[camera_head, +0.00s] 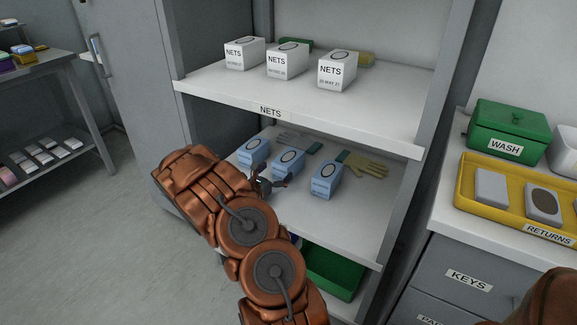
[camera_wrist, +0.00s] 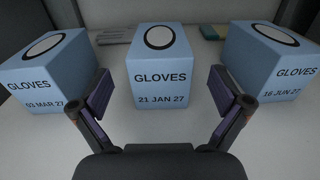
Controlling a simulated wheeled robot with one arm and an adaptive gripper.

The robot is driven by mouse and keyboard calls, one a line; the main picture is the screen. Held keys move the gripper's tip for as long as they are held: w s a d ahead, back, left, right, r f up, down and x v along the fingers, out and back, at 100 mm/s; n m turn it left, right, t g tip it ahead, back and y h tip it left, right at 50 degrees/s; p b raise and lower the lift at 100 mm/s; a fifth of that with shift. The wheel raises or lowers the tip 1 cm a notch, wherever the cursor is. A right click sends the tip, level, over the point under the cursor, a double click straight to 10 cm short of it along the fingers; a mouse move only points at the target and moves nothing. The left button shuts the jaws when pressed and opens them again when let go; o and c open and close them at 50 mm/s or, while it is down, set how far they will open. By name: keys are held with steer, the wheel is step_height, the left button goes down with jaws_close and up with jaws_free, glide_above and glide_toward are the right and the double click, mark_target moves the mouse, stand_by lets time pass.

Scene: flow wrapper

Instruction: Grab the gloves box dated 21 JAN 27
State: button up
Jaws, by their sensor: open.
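Three light blue gloves boxes stand in a row on the lower cabinet shelf. In the wrist view the middle box (camera_wrist: 160,75) reads GLOVES 21 JAN 27 and has an oval on top. The left box (camera_wrist: 45,75) reads 03 MAR 27, and the right box (camera_wrist: 275,65) reads 16 JUN 27. My gripper (camera_wrist: 160,95) is open, its fingers spread to either side of the middle box's front, with nothing held. In the head view my gripper (camera_head: 270,184) is just in front of the middle box (camera_head: 288,163), with the left box (camera_head: 253,153) and right box (camera_head: 326,179) beside it.
The upper shelf (camera_head: 390,130), labelled NETS, is above the boxes and carries three white nets boxes (camera_head: 288,60). Gloves (camera_head: 362,164) lie behind the blue boxes. A green bin (camera_head: 335,268) is below. At right a counter holds a yellow returns tray (camera_head: 468,200) and a green wash box (camera_head: 508,130).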

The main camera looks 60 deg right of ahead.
mark_target(287, 162)
steer(key=d+b, duration=0.1)
steer(key=d, duration=0.5)
steer(key=shift+d+f, duration=0.2)
steer(key=c, duration=1.3)
